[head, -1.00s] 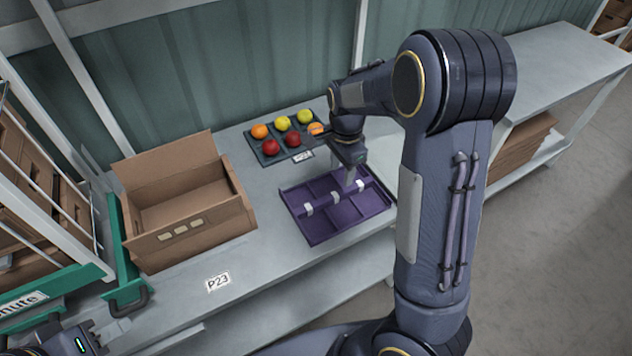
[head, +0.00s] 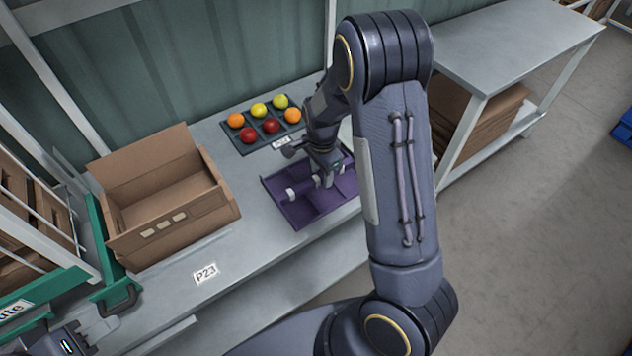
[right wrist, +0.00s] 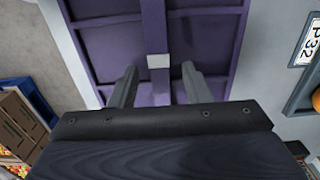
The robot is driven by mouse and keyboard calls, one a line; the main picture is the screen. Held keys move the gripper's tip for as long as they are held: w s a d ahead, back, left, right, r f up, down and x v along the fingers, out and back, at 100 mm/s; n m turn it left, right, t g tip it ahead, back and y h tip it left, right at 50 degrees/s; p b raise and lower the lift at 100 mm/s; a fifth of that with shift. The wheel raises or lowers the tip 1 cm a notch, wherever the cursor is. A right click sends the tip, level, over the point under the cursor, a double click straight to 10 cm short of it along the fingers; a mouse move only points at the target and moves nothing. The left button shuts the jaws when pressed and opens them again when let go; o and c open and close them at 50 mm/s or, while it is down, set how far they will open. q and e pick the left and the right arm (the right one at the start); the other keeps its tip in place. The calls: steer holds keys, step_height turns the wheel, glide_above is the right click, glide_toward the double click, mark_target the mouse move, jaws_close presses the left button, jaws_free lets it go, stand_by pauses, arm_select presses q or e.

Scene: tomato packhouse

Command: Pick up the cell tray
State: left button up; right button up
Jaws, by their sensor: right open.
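The purple cell tray (head: 302,216) lies flat on the grey bench in the head view, with raised dividers and pale clips along its middle. Its near-left pale clip (head: 291,195) is clear of my gripper. My right gripper (head: 325,177) is over the tray's middle and hides part of it. In the right wrist view my right gripper (right wrist: 160,86) is open, its fingers on either side of the purple centre divider (right wrist: 155,28) and a pale clip (right wrist: 159,61). Contact cannot be told. My left gripper (head: 66,343) shows only partly at the lower left corner, away from the tray.
A dark tray (head: 244,148) of red, orange and yellow tomatoes sits just behind the purple tray. An open cardboard box (head: 180,233) stands to the left. A green-framed rack (head: 95,240) is at far left.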

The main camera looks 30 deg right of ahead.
steer(key=shift+f, duration=0.25)
stand_by(0.4)
jaws_close()
